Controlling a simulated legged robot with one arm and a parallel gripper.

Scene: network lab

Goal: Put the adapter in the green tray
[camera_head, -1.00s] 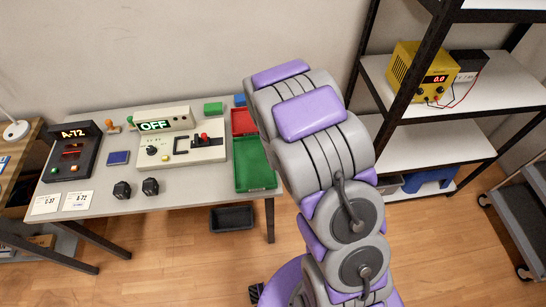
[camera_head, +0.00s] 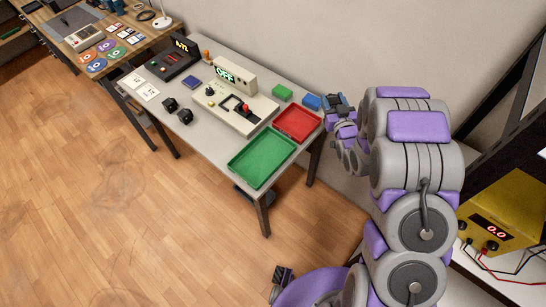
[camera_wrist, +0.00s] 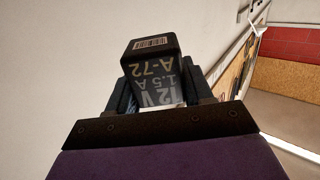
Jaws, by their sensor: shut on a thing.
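My gripper (camera_wrist: 158,92) is shut on the adapter (camera_wrist: 152,70), a dark block labelled "12V 1.5A A-72" with a barcode on its end. In the head view my gripper (camera_head: 337,106) is at the table's far right corner, beside the red tray and the blue block. The adapter is too small to make out there. The green tray (camera_head: 262,158) lies on the table's near right part and looks empty. It is to the left of and nearer than my gripper.
A red tray (camera_head: 297,123) adjoins the green tray. A green block (camera_head: 282,93) and blue block (camera_head: 311,102) lie behind it. A yellow power supply (camera_head: 505,215) is at right.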

